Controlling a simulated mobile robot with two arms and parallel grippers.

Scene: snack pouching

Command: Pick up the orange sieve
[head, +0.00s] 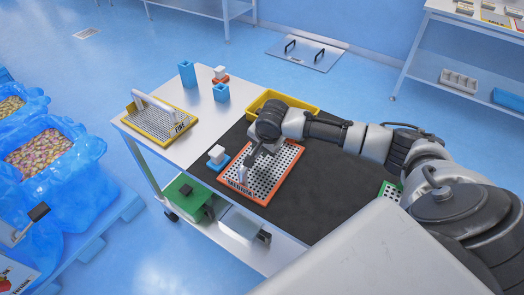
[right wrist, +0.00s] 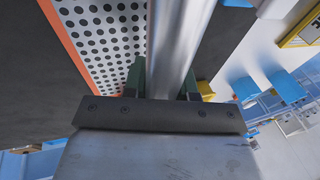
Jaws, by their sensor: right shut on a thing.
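The orange sieve (head: 284,165) is a perforated plate with an orange rim and a label at its front edge. It lies on the black mat (head: 300,217) of the table. My right gripper (head: 252,160) reaches down over it. In the right wrist view, its dark green fingers (right wrist: 165,82) are shut on a silver bar handle, with the sieve's holed plate (right wrist: 105,38) and orange rim beside it. The gripper partly hides the handle in the head view. I cannot tell whether the sieve is lifted off the mat. My left gripper is not in view.
A yellow sieve (head: 160,124) lies on the table's left, near blue cups (head: 187,74). A small blue-based block (head: 217,157) sits left of the orange sieve. A yellow bin (head: 291,99) is behind, and a green sieve (head: 390,193) is at right. Blue-lined snack bins (head: 87,172) stand at left.

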